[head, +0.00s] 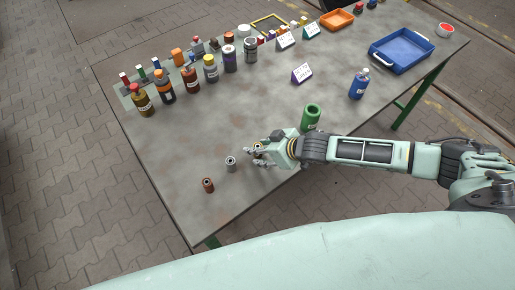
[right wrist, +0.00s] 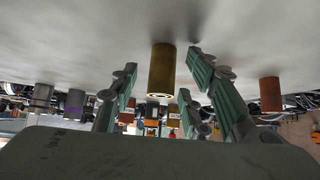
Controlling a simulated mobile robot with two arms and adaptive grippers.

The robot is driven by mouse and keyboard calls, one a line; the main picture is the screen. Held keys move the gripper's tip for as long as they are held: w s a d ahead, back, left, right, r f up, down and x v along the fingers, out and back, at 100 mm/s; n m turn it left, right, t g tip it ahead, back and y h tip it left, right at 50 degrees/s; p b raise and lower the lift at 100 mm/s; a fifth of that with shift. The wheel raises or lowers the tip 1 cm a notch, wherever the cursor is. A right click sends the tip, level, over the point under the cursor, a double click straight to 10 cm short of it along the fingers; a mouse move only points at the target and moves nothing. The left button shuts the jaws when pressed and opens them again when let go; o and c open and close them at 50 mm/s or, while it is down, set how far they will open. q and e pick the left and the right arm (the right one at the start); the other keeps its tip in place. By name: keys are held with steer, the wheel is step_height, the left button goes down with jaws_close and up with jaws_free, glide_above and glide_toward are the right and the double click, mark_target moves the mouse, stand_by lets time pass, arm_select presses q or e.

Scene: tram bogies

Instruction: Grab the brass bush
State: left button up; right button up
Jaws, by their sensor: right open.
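The brass bush (right wrist: 162,70) is a short, dull gold cylinder with a hole in its end, in the middle of the right wrist view, which shows the table upside down. In the head view it is a small brass ring (head: 257,147), partly hidden by my right gripper (head: 257,156). That gripper is open, low over the table, with its fingers on either side of the bush; they also show in the right wrist view (right wrist: 163,85). I see gaps there between bush and fingers. My left gripper is not in view.
A grey bush (head: 231,162) stands close to the gripper's left and a copper-brown bush (head: 208,185) farther left. A green cylinder (head: 312,115) stands near my right wrist, with a blue bottle (head: 358,84) beyond. Several bottles line the back; the table's middle (head: 215,115) is clear.

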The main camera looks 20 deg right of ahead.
jaws_close()
stand_by(0.4)
steer(key=shift+r, duration=0.15)
steer(key=shift+r, duration=0.2)
steer(key=r, duration=0.1)
steer(key=r+b, duration=0.2)
steer(key=shift+w+d+r, duration=0.35)
steer(key=w+d+r+b, duration=0.3)
steer(key=w+d+r, duration=0.3)
steer(key=w+d, duration=0.1)
steer(key=shift+w+d+r, duration=0.15)
steer(key=shift+w+r, duration=0.15)
steer(key=shift+w, duration=0.15)
